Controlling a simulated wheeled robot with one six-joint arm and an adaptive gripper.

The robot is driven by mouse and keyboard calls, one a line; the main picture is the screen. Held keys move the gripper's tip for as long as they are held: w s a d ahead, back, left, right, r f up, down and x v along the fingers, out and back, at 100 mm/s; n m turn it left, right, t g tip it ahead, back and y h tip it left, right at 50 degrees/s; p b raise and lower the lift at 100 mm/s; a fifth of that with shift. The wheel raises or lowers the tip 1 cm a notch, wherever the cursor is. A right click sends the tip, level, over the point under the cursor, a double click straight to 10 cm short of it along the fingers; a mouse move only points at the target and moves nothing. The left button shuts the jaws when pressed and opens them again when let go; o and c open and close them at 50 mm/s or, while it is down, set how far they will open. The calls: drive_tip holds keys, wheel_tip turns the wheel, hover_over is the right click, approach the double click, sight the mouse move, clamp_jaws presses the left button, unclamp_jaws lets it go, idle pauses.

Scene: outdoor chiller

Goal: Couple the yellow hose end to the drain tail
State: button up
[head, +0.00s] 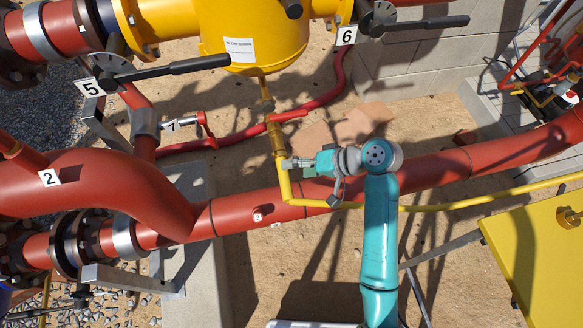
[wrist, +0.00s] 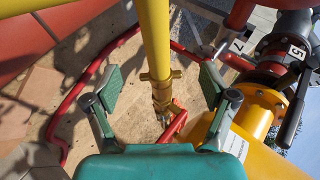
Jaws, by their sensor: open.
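The yellow hose (head: 282,168) runs up to a brass coupling with two side ears, and it also shows in the wrist view (wrist: 157,40). The coupling (wrist: 161,78) meets the brass drain tail (wrist: 162,102) end to end, in line below the yellow vessel. I cannot tell whether they are locked. A red lever (wrist: 174,128) sits at the drain valve. My gripper (head: 297,163) is beside the hose's upright part; in the wrist view (wrist: 160,84) its two pads stand apart, one on each side of the hose and coupling, with gaps.
The yellow vessel (head: 250,30) stands above. A thick red pipe (head: 450,168) crosses beneath my arm. A red hose (head: 325,100) lies on the sandy ground near broken tiles (head: 360,120). A yellow panel (head: 540,260) stands at the right.

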drive_tip(key=shift+v, duration=1.75)
drive_tip(key=v, duration=1.2)
